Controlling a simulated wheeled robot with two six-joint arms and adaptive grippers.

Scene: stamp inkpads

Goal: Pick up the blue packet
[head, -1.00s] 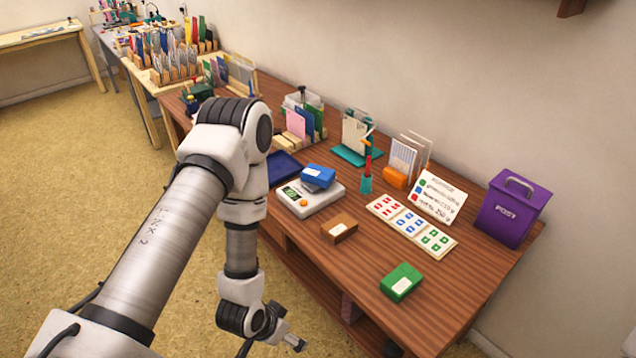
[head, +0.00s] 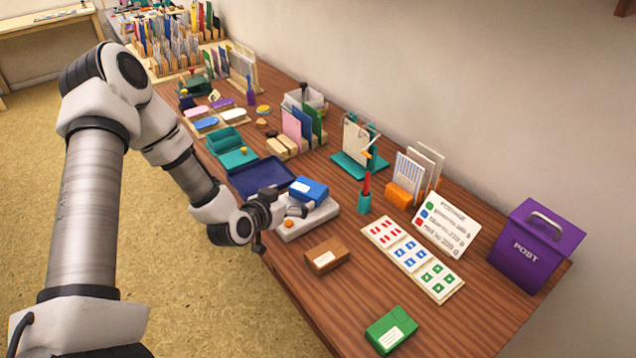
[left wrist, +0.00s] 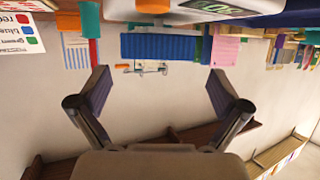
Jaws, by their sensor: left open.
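The blue packet (head: 310,188) with a white label lies on the white scale (head: 318,219). My left gripper (head: 294,210) is just in front of the packet, low over the near side of the scale. In the left wrist view, which is upside down, the blue packet (left wrist: 160,47) appears straight ahead between the two spread fingers (left wrist: 160,88), beyond their tips. The left gripper is open and empty. It hides part of the scale in the head view. My right gripper is in neither view.
A dark blue tray (head: 262,177) lies left of the scale. A brown packet (head: 327,255) and a green packet (head: 391,330) lie to the right, near the front edge. A purple post box (head: 535,243) stands far right.

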